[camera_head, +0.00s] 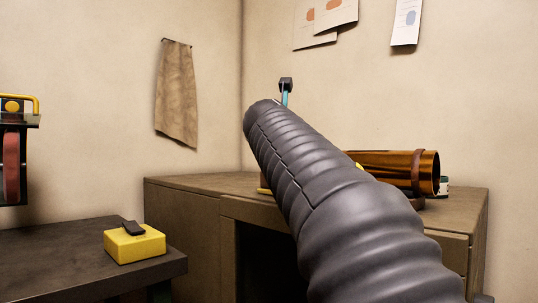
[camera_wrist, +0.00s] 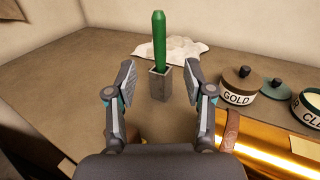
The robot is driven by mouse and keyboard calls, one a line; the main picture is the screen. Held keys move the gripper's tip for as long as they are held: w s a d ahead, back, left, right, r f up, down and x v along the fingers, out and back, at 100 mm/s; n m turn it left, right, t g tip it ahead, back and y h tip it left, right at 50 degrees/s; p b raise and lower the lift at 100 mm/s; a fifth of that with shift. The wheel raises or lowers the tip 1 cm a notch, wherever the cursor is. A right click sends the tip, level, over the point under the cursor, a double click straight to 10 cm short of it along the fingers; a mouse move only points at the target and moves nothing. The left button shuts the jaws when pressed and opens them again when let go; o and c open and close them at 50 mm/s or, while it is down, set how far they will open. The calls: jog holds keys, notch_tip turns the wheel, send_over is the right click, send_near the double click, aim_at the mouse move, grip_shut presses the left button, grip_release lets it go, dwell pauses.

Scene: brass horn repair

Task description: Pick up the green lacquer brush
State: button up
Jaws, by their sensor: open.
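The green lacquer brush (camera_wrist: 159,40) stands upright in a small grey square holder (camera_wrist: 160,85) on the bench top in the wrist view. Its green handle sticks up, and its lower end is hidden inside the holder. My gripper (camera_wrist: 161,76) is open and empty, with one finger on each side of the holder in the picture. I see no contact between the fingers and the brush or holder. In the head view my arm covers this part of the bench, and the brush cannot be made out.
A crumpled white cloth (camera_wrist: 185,50) lies behind the holder. A brass horn part (camera_head: 380,160) lies on the wooden cabinet (camera_head: 190,197). Bench left of the holder is clear.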

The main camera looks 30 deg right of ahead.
jog(key=p+x, duration=0.1)
jog(key=x, duration=1.2)
jog(key=shift+p, duration=0.4)
jog(key=shift+w, duration=0.1)
grip_shut()
